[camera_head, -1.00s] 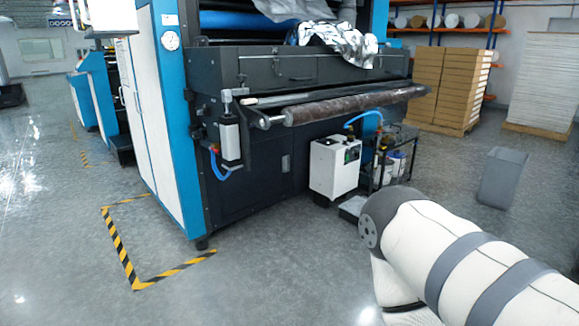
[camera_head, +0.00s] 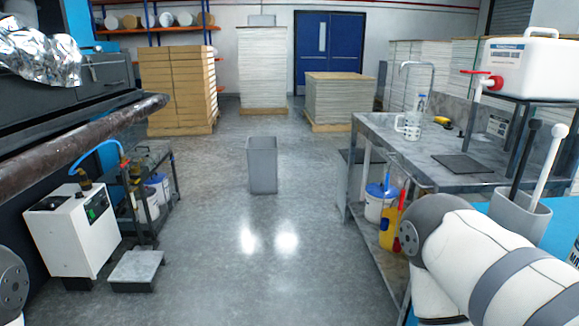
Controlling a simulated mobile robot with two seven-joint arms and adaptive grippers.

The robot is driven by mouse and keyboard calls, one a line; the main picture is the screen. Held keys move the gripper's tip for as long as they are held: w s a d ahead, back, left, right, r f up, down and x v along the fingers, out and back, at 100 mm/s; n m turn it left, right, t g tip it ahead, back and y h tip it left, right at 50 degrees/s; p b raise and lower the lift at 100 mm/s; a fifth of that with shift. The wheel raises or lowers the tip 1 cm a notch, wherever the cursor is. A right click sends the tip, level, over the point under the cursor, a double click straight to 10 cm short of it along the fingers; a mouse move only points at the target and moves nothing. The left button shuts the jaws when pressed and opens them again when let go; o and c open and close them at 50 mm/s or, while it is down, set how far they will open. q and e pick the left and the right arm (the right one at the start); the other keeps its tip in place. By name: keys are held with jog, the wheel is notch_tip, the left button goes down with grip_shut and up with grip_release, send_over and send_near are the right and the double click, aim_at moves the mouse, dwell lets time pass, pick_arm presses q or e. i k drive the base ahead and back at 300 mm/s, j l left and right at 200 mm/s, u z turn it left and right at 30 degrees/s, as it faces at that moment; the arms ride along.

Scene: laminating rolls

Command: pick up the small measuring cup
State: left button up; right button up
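Neither gripper is in view. Only a white and grey part of my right arm shows at the lower right, in front of the table, and a small piece of my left arm at the lower left edge.
A grey bin (camera_head: 262,165) stands on the open floor in the middle. A white box unit (camera_head: 72,235) and a low step (camera_head: 136,268) are at the left. A white jug (camera_head: 525,66) sits on a raised shelf above the table. A dark mat (camera_head: 463,163) lies on it.

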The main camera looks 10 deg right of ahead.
aim_at(414, 121)
jog(key=i+z, duration=0.2)
jog(key=i, duration=0.35)
jog(key=i+z, duration=0.25)
jog(key=i, duration=0.3)
jog(key=i+j+z, duration=0.2)
jog(key=i, duration=0.35)
jog(key=i+j+z, duration=0.25)
jog(key=i, duration=0.3)
